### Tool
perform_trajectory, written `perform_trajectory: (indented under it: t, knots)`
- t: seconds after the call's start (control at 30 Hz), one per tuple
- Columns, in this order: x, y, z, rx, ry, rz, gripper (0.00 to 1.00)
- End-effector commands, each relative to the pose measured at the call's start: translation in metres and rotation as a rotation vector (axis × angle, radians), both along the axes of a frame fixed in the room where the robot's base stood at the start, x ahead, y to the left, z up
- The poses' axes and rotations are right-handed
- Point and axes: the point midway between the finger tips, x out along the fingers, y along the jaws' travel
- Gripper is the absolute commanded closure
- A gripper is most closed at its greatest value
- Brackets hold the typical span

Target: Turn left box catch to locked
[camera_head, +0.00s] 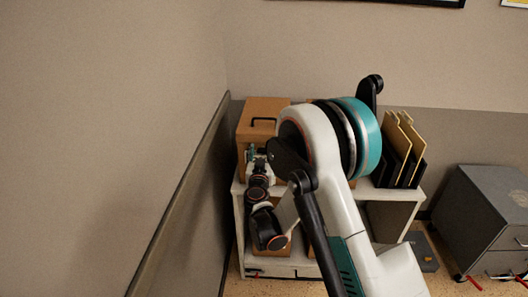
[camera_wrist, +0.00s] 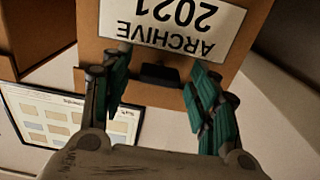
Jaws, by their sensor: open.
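The left box (camera_head: 262,108) is a brown box with a black handle on top, at the left end of a white shelf unit in the head view. In the wrist view its front (camera_wrist: 88,32) appears upside down with a white "ARCHIVE 2021" label. A small dark block, apparently the catch (camera_wrist: 160,74), sits next to the label near the box edge. My gripper (camera_wrist: 160,64) is open, with one teal finger on each side of the catch. I cannot tell whether either finger touches it. In the head view my gripper (camera_head: 255,155) is at the box front, and my arm hides much there.
The white shelf unit (camera_head: 241,222) stands near the left wall, with more brown boxes on its lower level. Black file holders with tan folders (camera_head: 398,145) stand on its right end. A grey drawer cabinet (camera_head: 480,215) is at the right. A framed chart (camera_wrist: 65,118) shows in the wrist view.

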Motion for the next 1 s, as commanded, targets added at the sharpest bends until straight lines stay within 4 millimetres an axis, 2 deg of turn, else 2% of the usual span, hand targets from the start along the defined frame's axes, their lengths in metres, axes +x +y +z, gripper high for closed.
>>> perform_trajectory:
  t: [0.07, 0.2, 0.27, 0.67, 1.0]
  knots:
    - [0.0, -0.0001, -0.0001, 0.0, 0.0, 0.0, 0.47]
    - [0.0001, -0.0002, -0.0001, 0.0, 0.0, 0.0, 0.79]
    - [0.0002, -0.0003, 0.0, 0.0, 0.0, 0.0, 0.89]
    - [0.0003, -0.0003, -0.0003, 0.046, -0.002, 0.0, 0.89]
    - [0.0004, -0.0006, -0.0009, 0.279, -0.01, 0.0, 0.89]
